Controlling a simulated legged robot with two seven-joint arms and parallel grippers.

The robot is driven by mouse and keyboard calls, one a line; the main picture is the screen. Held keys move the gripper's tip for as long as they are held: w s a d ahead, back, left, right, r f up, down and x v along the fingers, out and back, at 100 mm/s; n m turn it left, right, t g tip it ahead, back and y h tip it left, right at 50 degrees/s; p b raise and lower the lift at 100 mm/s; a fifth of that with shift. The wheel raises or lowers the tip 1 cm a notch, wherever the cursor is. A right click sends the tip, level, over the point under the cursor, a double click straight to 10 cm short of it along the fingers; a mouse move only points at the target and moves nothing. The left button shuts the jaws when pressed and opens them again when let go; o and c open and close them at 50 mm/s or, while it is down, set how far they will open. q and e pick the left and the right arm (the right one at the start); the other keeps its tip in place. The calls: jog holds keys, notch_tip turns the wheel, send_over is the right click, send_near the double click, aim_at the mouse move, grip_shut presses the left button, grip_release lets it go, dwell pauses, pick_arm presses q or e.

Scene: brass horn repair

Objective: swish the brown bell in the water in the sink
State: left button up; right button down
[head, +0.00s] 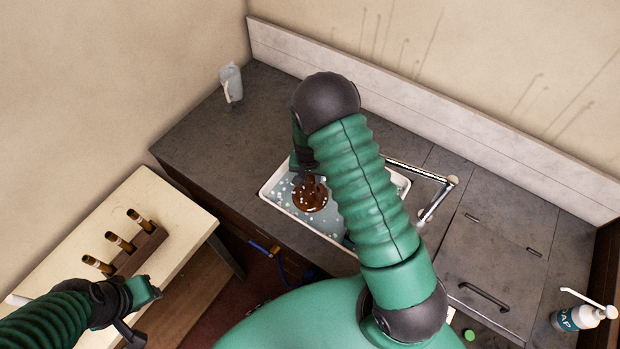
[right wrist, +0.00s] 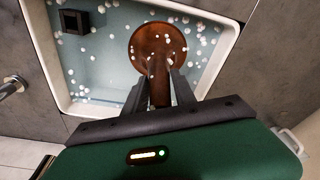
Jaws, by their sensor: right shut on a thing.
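The brown bell (head: 309,194) is in the white-rimmed sink (head: 273,189), at the left part of the basin in the head view. Its wide round end faces down among white suds. In the right wrist view the bell (right wrist: 158,45) is near the basin's middle, with suds around and on it. My right gripper (right wrist: 160,90) is shut on the bell's narrow stem from above. In the head view my right gripper (head: 303,165) is partly hidden by my arm. My left gripper (head: 140,305) is at the lower left, away from the sink; its jaws are unclear.
A chrome tap (head: 438,195) stands at the sink's right. A clear jug (head: 231,83) is on the grey counter at the back left. A soap bottle (head: 578,318) stands at the far right. A pale table (head: 185,245) holds a wooden rack (head: 145,250) with several brown-and-gold pieces.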

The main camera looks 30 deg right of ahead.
notch_tip(320, 180, up, 8)
jog(key=p, duration=0.5)
jog(key=shift+r, duration=0.15)
dwell(1.2)
